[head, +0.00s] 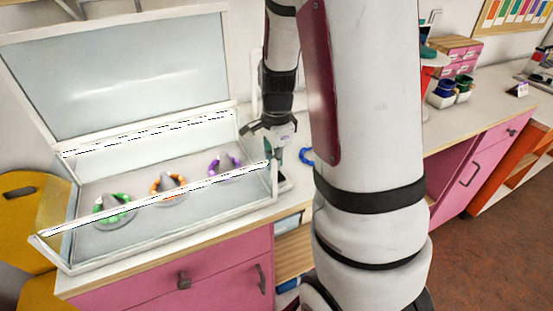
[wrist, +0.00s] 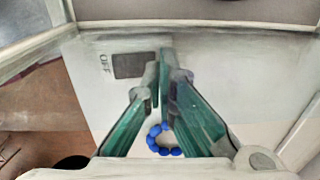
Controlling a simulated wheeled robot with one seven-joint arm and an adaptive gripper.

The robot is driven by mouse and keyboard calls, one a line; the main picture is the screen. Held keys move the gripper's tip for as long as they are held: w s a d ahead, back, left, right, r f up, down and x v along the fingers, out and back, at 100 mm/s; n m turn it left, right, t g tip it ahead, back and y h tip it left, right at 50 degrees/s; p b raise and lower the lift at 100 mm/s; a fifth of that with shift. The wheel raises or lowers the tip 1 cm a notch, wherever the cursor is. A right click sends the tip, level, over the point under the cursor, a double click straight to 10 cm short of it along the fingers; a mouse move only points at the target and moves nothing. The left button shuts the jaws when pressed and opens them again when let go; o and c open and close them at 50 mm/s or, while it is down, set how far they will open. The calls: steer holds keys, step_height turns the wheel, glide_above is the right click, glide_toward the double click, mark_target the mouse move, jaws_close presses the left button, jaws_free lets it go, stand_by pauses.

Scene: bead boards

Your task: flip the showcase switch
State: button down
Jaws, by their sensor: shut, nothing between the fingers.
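The showcase (head: 150,232) is a white-framed glass case on the counter, with its glass lid (head: 130,75) raised. In the wrist view a dark rectangular switch plate (wrist: 132,65) sits on a pale surface, with the letters OFF to its left. My gripper (head: 279,160) is at the right end of the showcase. In the wrist view its green-padded fingers (wrist: 163,72) are shut and empty, with the tips at the right edge of the dark plate. I cannot tell whether they touch it. The switch cannot be made out in the head view.
Green (head: 113,208), orange (head: 168,187) and purple (head: 225,166) bead rings sit around grey cones inside the showcase. A blue bead ring (head: 306,156) lies on the counter right of my gripper; it also shows in the wrist view (wrist: 154,142). My arm hides the middle counter.

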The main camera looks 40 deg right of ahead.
steer(key=shift+s+a+r+p, duration=0.2)
steer(key=shift+s+r+p, duration=0.15)
steer(key=shift+s+p, duration=0.3)
steer(key=shift+r, duration=0.1)
steer(key=shift+d+r, duration=0.1)
steer(key=shift+r, duration=0.2)
step_height(320, 180, up, 13)
steer(key=w+p, duration=0.2)
steer(key=p, duration=0.1)
steer(key=shift+d, duration=0.2)
stand_by(0.4)
